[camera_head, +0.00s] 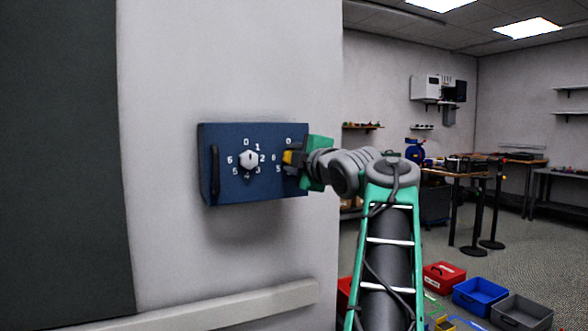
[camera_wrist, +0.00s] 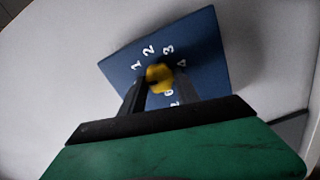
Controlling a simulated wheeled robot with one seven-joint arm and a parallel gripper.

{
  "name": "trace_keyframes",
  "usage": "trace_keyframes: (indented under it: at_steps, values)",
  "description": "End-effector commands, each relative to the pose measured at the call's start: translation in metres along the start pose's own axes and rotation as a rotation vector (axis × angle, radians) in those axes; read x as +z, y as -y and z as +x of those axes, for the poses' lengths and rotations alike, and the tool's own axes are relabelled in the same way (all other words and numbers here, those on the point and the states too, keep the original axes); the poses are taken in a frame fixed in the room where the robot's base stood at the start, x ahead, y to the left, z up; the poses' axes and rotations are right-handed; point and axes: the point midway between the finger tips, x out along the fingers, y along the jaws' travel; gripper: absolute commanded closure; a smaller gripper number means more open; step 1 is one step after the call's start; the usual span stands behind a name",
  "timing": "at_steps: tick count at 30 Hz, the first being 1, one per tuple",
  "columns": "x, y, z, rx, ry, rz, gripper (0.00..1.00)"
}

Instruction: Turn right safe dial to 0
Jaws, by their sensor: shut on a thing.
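A blue safe (camera_head: 228,190) is mounted on the white wall, and its face also shows tilted in the wrist view (camera_wrist: 207,45). The right dial has a yellow knob (camera_head: 288,157), also seen in the wrist view (camera_wrist: 159,74), with white numbers around it. My gripper (camera_wrist: 161,80) is shut on this yellow knob, one dark finger on each side. In the head view my gripper (camera_head: 291,158) comes in from the right and covers part of the dial's numbers. I cannot tell which number the knob points to.
The left dial (camera_head: 249,159) has a pale knob with numbers around it. A dark handle (camera_head: 215,173) stands at the safe's left edge. A pale rail (camera_head: 215,306) runs along the wall below. Red (camera_head: 443,275), blue (camera_head: 480,296) and grey (camera_head: 521,311) bins stand on the floor at right.

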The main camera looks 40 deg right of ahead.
Motion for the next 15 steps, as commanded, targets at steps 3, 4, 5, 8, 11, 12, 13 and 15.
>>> trace_keyframes:
  at_steps: [3,4,5,8,11,12,13,15]
  values:
    - [0.0004,0.0026,-0.0001,0.001,0.0,-0.078,1.0]
    - [0.0003,0.0023,-0.0001,0.001,0.0,-0.095,1.0]
    - [0.0004,0.0024,0.0,0.001,0.0,-0.111,1.0]
    - [0.0007,0.0025,0.0002,0.0,0.0,-0.156,1.0]
    - [0.0006,0.002,0.0001,0.0,0.001,-0.188,1.0]
    - [0.0005,0.0018,0.0001,-0.001,0.001,-0.198,1.0]
    - [0.0005,0.0018,0.0001,-0.001,0.001,-0.203,1.0]
    - [0.0005,0.0015,0.0,-0.001,0.001,-0.213,1.0]
